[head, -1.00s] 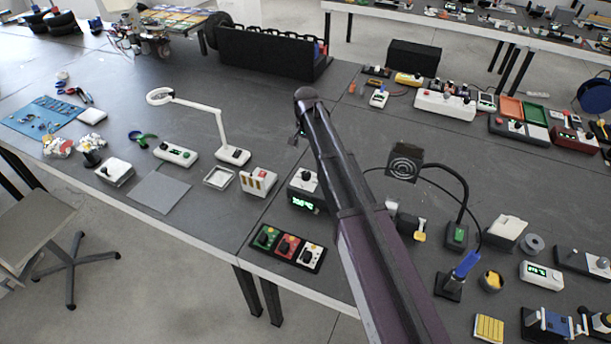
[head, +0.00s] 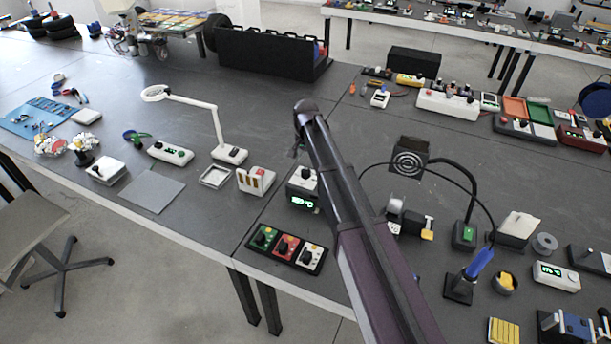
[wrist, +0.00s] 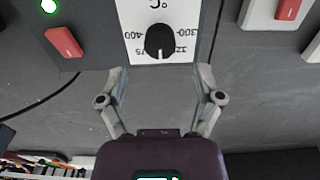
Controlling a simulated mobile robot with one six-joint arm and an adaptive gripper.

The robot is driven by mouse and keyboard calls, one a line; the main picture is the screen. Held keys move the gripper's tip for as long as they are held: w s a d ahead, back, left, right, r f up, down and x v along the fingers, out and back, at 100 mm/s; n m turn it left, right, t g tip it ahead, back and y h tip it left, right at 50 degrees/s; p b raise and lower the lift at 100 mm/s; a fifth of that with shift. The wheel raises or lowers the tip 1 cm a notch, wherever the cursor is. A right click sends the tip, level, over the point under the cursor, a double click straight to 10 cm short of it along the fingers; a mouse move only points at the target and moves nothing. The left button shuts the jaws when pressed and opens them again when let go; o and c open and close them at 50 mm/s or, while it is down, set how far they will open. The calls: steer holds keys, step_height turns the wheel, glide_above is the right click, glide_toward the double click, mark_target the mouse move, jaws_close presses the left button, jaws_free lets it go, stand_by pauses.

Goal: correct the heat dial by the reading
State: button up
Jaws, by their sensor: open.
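The heat dial is a black round knob (wrist: 160,42) on a white panel (wrist: 137,12) marked °C, upside down in the wrist view. Numbers such as 400 and 300 surround it; its mark points down the picture, between 375 and a partly hidden number. My gripper (wrist: 161,72) is open and empty, its two fingers spread on either side just below the knob in the picture, apart from it. In the head view, a dark box with a white top and black knob (head: 304,174) has a green display (head: 303,201), too small to read surely. My arm hides most of the gripper there.
In the wrist view a red rocker switch (wrist: 65,41) and a green lamp (wrist: 48,6) lie left of the dial. In the head view, a tray of three coloured dials (head: 286,247), a white switch box (head: 256,180) and a small fan (head: 409,158) stand close by.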

mark_target(306, 170)
steer(key=shift+f+b, duration=2.35)
steer(key=shift+f, duration=0.3)
steer(key=c, duration=1.2)
